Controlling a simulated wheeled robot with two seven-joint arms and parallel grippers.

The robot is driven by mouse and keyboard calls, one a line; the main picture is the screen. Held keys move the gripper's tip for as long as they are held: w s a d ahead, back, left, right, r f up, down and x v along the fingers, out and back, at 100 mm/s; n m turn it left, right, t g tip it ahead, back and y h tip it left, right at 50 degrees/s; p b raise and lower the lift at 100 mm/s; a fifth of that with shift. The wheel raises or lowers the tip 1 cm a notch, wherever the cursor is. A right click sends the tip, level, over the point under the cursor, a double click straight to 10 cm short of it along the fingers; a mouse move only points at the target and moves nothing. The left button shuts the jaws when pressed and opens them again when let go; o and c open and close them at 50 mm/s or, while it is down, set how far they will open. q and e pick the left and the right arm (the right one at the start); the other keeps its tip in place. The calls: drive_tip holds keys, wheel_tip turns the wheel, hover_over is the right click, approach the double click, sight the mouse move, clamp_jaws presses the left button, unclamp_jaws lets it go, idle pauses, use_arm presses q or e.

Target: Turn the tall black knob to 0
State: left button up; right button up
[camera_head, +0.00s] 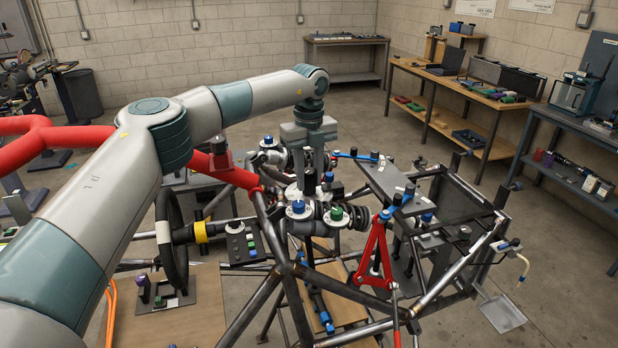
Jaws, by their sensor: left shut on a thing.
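My left arm comes in from the left, and its left gripper (309,160) points straight down over the middle of the tube chassis. It is shut on the tall black knob (310,183), an upright dark post below the fingers. The fingers hide the knob's upper part. The knob's scale marks and the 0 are too small to read here. My right gripper is not in view.
Knobs with a blue cap (298,207) and a green cap (336,212) stand close in front. A steering wheel (172,240) is on the left, a red wishbone (376,250) on the right. Chassis tubes (285,268) surround the spot. Workbenches (480,115) stand behind.

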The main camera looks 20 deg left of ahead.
use_arm(q)
drive_tip(key=m+b, duration=0.2)
drive_tip(key=m, duration=0.2)
drive_tip(key=shift+r+m+b, duration=0.1)
drive_tip(key=shift+m+b, duration=0.5)
drive_tip(key=shift+m, duration=1.7)
drive_tip(key=shift+w, duration=0.1)
drive_tip(key=o, duration=0.8)
drive_tip(key=shift+r, duration=0.1)
